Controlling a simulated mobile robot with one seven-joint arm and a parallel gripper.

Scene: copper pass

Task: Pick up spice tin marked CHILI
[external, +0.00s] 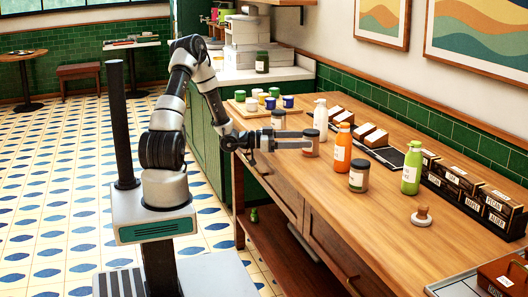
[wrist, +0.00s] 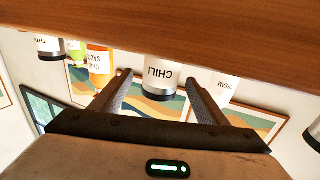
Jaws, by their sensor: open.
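In the external view, my gripper (external: 295,140) reaches level from the left, over the counter's near edge, to a dark-lidded tin (external: 311,148) standing upright there. The fingers are open around this tin. Its label text is too small to read in that view.
An orange bottle (external: 343,148) reading CHILI SAUCE in the wrist view (wrist: 98,64), a white bottle (external: 320,116) and another tin (external: 278,119) stand close by. A further tin (external: 358,177) and a green bottle (external: 411,170) stand to the right. The front of the wooden counter (external: 400,255) is clear.

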